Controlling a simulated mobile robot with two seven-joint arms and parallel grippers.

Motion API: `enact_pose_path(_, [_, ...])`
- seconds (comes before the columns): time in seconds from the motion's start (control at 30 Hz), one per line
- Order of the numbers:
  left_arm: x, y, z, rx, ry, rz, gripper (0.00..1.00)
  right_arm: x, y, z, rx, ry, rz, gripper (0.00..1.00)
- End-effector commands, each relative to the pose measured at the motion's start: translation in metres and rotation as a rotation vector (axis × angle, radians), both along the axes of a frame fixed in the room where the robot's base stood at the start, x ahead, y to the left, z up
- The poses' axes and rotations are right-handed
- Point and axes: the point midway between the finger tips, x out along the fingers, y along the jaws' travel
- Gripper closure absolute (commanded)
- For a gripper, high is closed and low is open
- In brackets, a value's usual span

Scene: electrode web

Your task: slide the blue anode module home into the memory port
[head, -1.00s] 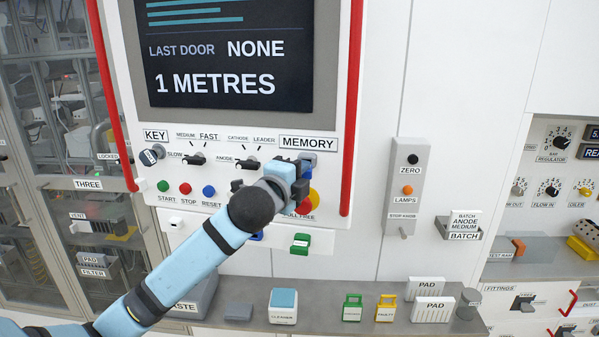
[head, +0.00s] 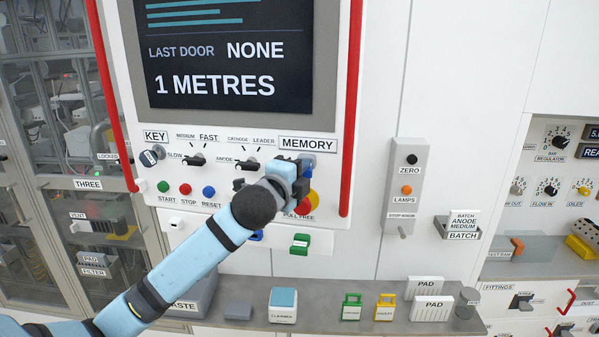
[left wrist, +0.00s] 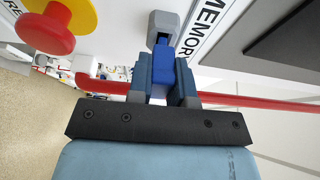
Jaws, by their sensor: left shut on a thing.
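The blue anode module (left wrist: 160,72) is between the two fingers of my left gripper (left wrist: 162,68) in the left wrist view. The gripper is shut on it. The module's far end meets the grey memory port (left wrist: 163,24), beside the MEMORY label (left wrist: 208,25); how deep it sits I cannot tell. In the head view my left gripper (head: 302,172) is at the panel just below the MEMORY label (head: 307,145). It hides the module and most of the port there. My right gripper is not in view.
A yellow-and-red pull knob (left wrist: 60,25) is close beside the gripper. A red vertical rail (head: 350,120) runs just right of the port. Selector knobs (head: 245,163) are to the left. Green (head: 352,307) and yellow (head: 385,307) tagged pieces stand on the shelf below.

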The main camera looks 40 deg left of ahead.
Motion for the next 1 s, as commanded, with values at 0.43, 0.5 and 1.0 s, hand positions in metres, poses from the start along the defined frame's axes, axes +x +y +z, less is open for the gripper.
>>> enact_pose_path(0.43, [0.01, 0.005, 0.001, 0.0, 0.0, 0.0, 1.0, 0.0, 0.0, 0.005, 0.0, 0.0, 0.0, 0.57])
enact_pose_path(0.5, [0.012, 0.005, 0.001, 0.0, -0.001, 0.0, 1.0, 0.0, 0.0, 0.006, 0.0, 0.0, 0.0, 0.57])
enact_pose_path(1.0, [0.016, 0.007, 0.0, 0.0, 0.0, 0.0, 0.51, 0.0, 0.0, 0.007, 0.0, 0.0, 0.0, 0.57])
